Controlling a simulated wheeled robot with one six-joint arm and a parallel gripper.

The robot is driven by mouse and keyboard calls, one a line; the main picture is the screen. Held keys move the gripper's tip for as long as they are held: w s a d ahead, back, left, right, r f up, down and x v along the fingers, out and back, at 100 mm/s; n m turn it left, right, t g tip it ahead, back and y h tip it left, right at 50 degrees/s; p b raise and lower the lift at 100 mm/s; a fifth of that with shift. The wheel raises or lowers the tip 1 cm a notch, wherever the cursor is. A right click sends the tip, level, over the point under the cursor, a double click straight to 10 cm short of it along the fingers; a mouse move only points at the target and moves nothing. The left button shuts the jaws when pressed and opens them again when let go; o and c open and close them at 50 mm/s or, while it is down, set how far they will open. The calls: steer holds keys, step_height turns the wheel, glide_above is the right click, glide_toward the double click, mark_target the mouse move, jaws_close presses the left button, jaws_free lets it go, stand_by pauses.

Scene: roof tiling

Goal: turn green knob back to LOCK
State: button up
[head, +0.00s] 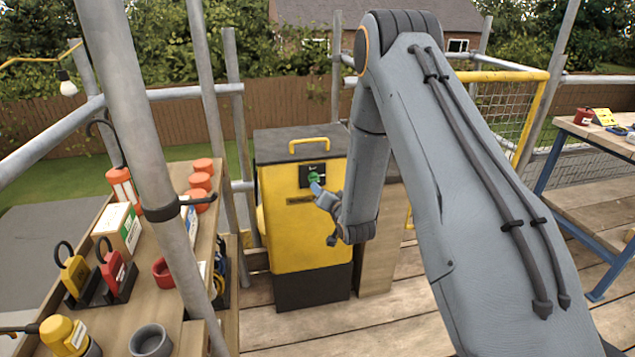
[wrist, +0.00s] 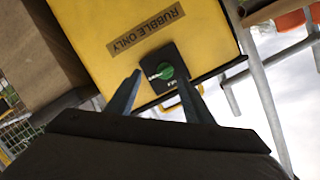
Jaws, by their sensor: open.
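The green knob (head: 314,177) sits on a black plate (head: 319,170) on the front of the yellow box (head: 300,220). In the wrist view the green knob (wrist: 165,71) shows on its black plate between my fingertips, which point at it from either side. The plate's lettering is too small to read, so I cannot tell the knob's setting. My gripper (head: 318,188) is open and empty, close in front of the knob; in the wrist view it (wrist: 161,78) appears apart from the knob.
A "RUBBLE ONLY" label (wrist: 146,28) is on the box. A yellow handle (head: 309,145) is on its lid. At left, a wooden shelf (head: 135,300) holds padlocks, cups and cartons behind a grey scaffold pole (head: 145,150). A blue-legged bench (head: 560,170) stands at right.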

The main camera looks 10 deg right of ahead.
mark_target(314, 179)
steer(key=w+m+t+p, duration=0.1)
steer(key=w+t, duration=0.1)
steer(key=w, duration=0.6)
steer(key=shift+a+f+t, duration=0.4)
steer(key=shift+a+f, duration=0.05)
steer(key=c, duration=1)
